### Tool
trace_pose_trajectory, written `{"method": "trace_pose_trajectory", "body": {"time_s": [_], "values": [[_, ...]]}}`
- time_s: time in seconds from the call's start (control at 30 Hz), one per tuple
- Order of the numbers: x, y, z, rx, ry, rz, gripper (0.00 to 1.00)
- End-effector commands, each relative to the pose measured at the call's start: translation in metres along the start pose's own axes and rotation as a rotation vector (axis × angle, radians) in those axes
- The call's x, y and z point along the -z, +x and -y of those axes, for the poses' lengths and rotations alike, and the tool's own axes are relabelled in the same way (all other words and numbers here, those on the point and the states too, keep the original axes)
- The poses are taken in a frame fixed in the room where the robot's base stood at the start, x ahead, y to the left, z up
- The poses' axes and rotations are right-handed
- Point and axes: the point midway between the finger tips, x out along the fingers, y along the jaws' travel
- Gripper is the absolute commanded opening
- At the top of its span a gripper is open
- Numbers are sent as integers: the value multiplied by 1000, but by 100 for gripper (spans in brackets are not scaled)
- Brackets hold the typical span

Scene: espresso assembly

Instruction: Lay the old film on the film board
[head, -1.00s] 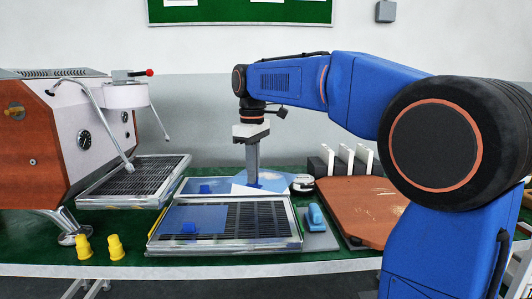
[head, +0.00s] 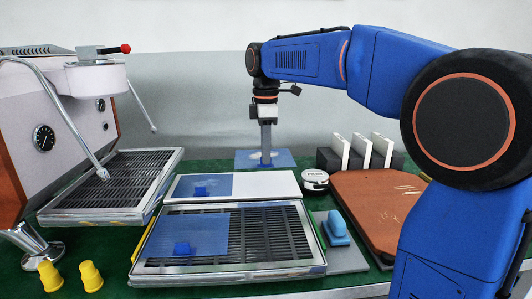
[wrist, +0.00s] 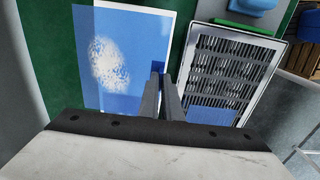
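The old film (head: 283,158) is a translucent blue sheet with a white speckled patch. It hangs flat under my gripper (head: 265,161), which is shut on its small blue tab. In the wrist view, the fingers (wrist: 166,78) are close together at the film's edge, and the speckled film (wrist: 135,55) overlaps the white board and spreads past its edge over green. The film board (head: 275,184) is a white panel behind the front tray; its right half is bare and its left half bears another blue film (head: 214,182) with a tab. The held film appears raised; its exact height is unclear.
A blue tool (head: 337,228) on a grey pad, a round white item (head: 315,180) and a brown board (head: 372,210) lie right. The espresso machine (head: 45,140) and yellow cups (head: 90,277) are left.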

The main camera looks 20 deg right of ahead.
Motion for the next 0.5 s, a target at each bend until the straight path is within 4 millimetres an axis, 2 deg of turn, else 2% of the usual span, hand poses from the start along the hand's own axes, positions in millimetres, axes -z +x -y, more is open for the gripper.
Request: {"method": "trace_pose_trajectory", "body": {"time_s": [0.27, 0.5], "values": [[0, 1, 0, 0, 2, 0, 0], [0, 15, 0, 1, 3, 0, 0]]}}
